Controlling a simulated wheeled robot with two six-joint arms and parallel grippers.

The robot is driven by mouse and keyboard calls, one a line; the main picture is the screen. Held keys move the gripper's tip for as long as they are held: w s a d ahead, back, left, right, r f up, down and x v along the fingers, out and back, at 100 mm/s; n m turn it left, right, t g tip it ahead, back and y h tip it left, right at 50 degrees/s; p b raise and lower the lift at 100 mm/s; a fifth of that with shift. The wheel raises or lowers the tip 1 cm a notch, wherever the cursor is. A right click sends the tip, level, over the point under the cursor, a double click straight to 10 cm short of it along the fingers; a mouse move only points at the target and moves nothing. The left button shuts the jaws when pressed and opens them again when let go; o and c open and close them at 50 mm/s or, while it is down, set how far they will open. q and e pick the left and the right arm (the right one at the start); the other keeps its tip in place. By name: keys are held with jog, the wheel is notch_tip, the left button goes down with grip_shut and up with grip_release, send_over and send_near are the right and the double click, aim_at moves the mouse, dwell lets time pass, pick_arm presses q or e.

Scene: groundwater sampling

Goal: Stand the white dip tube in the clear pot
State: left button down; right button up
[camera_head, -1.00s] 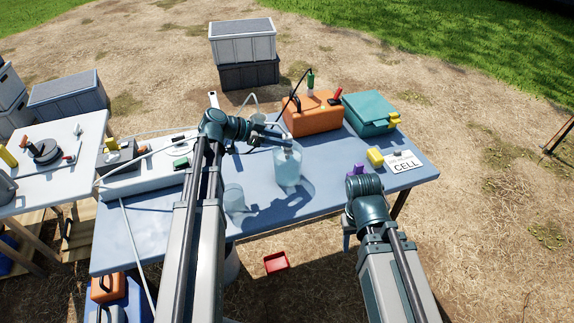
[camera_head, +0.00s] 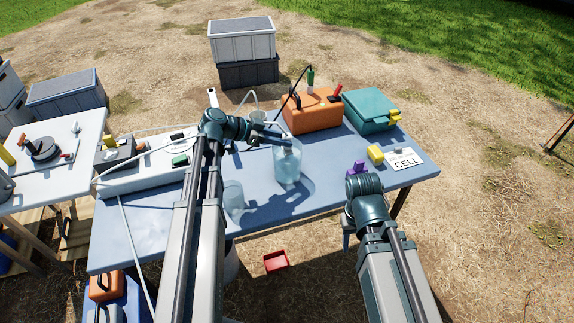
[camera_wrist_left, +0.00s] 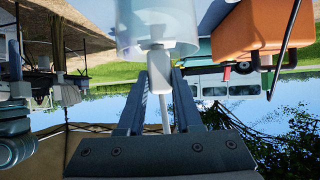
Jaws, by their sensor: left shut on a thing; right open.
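My left gripper (camera_head: 288,143) is shut on the white dip tube. In the left wrist view the tube (camera_wrist_left: 160,75) runs between the two fingers (camera_wrist_left: 160,90), with a thicker white part and a thin stem. The clear pot (camera_head: 287,169) stands on the blue table, right at the left gripper's tips; it also shows at the top of the left wrist view (camera_wrist_left: 180,22). The tube's thick end overlaps the pot's edge there; I cannot tell whether it is inside. My right gripper (camera_head: 348,226) is open, mostly hidden below its wrist, by the table's front edge.
A second clear vessel (camera_head: 233,196) stands left of the pot. An orange case (camera_head: 318,113), teal case (camera_head: 370,112), yellow block (camera_head: 375,154), CELL card (camera_head: 405,160) and purple item (camera_head: 356,168) are to the right. A white tray (camera_head: 150,178) lies left. The front middle is clear.

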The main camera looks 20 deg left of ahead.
pick_arm(q)
jog(key=shift+f+b, duration=0.35)
jog(key=shift+f, duration=0.05)
jog(key=c, duration=0.5)
grip_release()
jog(key=shift+r, duration=0.1)
jog(key=p+v, duration=0.7)
jog(key=v, duration=0.6)
jog(key=shift+s+a, duration=0.15)
jog(key=shift+a, duration=0.1)
jog(key=shift+r, duration=0.15)
